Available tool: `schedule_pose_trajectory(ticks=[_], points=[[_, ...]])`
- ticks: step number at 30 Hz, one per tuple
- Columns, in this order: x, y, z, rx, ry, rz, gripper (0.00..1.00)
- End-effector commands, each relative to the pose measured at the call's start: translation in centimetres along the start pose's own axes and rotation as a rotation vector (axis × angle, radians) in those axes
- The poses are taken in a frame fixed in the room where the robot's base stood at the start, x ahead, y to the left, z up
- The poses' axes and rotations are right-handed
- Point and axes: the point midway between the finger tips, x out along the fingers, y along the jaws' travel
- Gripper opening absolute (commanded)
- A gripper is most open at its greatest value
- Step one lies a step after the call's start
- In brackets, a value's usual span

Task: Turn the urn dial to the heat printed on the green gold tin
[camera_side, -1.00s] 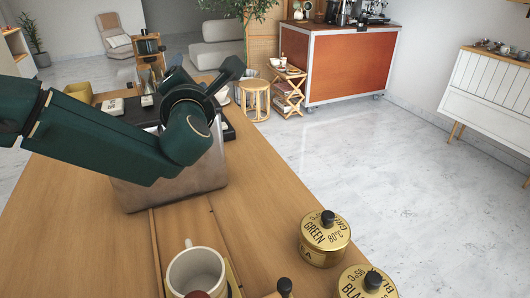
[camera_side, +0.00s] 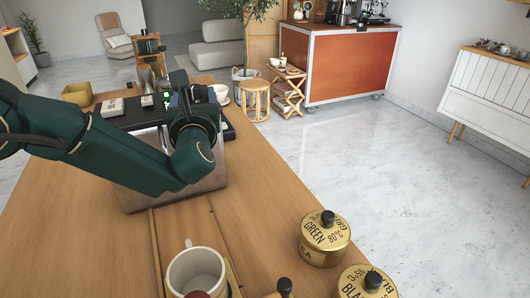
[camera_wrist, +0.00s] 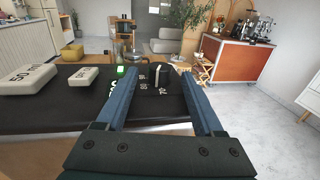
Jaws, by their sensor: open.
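The gold tin (camera_side: 325,238) at the front right of the side view reads GREEN and 80°C and has a black knob on its lid. In the wrist view a small dark dial knob (camera_wrist: 161,76) stands on a black surface (camera_wrist: 60,112), with pale numbers around it. In the side view my arm hides the dial.
A second gold tin (camera_side: 367,284) reads BLACK. A white mug (camera_side: 196,271) stands at the front. Pale numbered blocks (camera_wrist: 84,78) lie left of the dial, near a small green light (camera_wrist: 120,71). A mustard bowl (camera_side: 77,94) stands behind. The wooden tabletop (camera_side: 262,195) has bare room.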

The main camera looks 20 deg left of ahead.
Motion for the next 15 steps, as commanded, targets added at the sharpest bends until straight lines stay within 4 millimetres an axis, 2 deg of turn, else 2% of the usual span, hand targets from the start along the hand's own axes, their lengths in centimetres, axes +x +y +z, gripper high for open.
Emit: schedule_pose_trajectory(ticks=[5, 13, 14, 15], points=[[1.6, 0.1, 0.0, 0.002, -0.001, 0.002, 0.69], [1.8, 0.0, 0.0, 0.002, 0.000, -0.001, 0.69], [1.8, 0.0, 0.0, 0.002, 0.000, -0.001, 0.65], [1.8, 0.0, 0.0, 0.002, 0.000, 0.000, 0.50]])
